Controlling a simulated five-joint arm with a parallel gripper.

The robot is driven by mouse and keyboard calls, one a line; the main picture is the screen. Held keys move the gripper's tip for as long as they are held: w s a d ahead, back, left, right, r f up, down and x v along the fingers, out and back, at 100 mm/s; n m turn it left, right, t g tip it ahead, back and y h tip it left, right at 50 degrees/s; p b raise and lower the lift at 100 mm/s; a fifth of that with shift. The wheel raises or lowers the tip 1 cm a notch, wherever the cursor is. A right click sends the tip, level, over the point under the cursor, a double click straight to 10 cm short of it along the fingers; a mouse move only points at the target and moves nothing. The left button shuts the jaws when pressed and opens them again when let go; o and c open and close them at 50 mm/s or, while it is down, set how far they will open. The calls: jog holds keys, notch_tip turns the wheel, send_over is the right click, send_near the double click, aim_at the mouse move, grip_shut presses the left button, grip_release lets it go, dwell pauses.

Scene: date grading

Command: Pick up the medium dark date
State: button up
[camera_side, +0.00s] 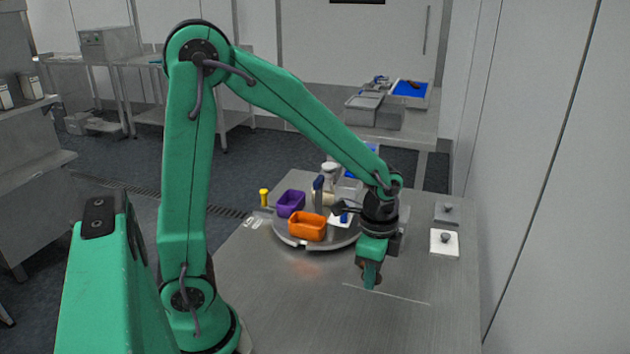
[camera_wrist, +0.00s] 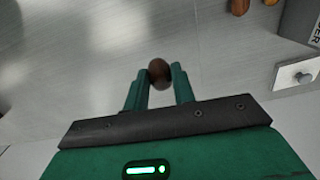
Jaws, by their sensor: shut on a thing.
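My gripper (camera_side: 370,278) is low over the right part of the steel table in the side view. In the wrist view, the dark brown date (camera_wrist: 159,72) sits between the two green fingertips of my gripper (camera_wrist: 160,75), which are shut on it. In the side view the date is largely hidden by the fingers. I cannot tell whether it touches the table.
A round turntable (camera_side: 290,239) holds an orange bin (camera_side: 307,227), a purple bin (camera_side: 290,204) and other items. A white plate with a knob (camera_side: 444,243) lies at right. A yellow peg (camera_side: 264,197) stands at left. The front of the steel table (camera_side: 300,310) is clear.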

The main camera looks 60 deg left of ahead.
jog(key=shift+s+d+r, duration=0.2)
jog(key=shift+d+r, duration=0.1)
jog(key=shift+d, duration=0.2)
jog(key=shift+s+d+r, duration=0.2)
jog(key=shift+d+r, duration=0.1)
jog(key=shift+d, duration=0.15)
jog(key=shift+w, duration=0.1)
